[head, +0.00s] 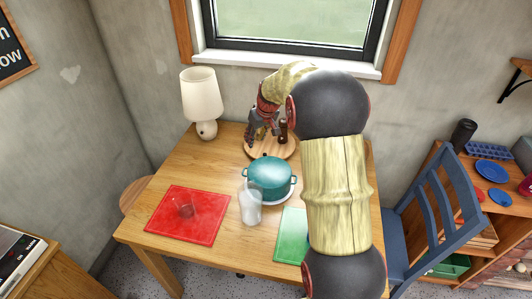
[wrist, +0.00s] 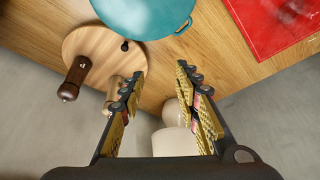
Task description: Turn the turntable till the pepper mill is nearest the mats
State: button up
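The round wooden turntable (head: 287,151) lies at the back of the table, behind the teal pot. The dark brown pepper mill (head: 283,130) stands on its far right part, on the side away from the mats; the wrist view shows it upright near the rim (wrist: 75,76). A pale wooden cylinder (wrist: 113,90) is also at the rim, partly hidden by a finger. A small dark item (wrist: 125,46) sits at the pot side. My gripper (wrist: 160,70) is open and empty above the turntable's left edge. The red mat (head: 187,225) and green mat (head: 291,228) lie at the front.
The teal pot (head: 270,173) stands close in front of the turntable, with a clear pitcher (head: 250,206) before it. A glass (head: 183,207) is on the red mat. A lamp (head: 201,96) stands back left. A blue chair (head: 440,215) is at the right.

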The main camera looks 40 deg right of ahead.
send_near(265, 154)
jog(key=b+x, duration=0.2)
jog(key=x, duration=0.4)
jog(key=shift+f, duration=0.2)
jog(key=shift+w+f, duration=0.35)
jog(key=shift+f, duration=0.3)
jog(key=shift+c, duration=0.7)
grip_shut()
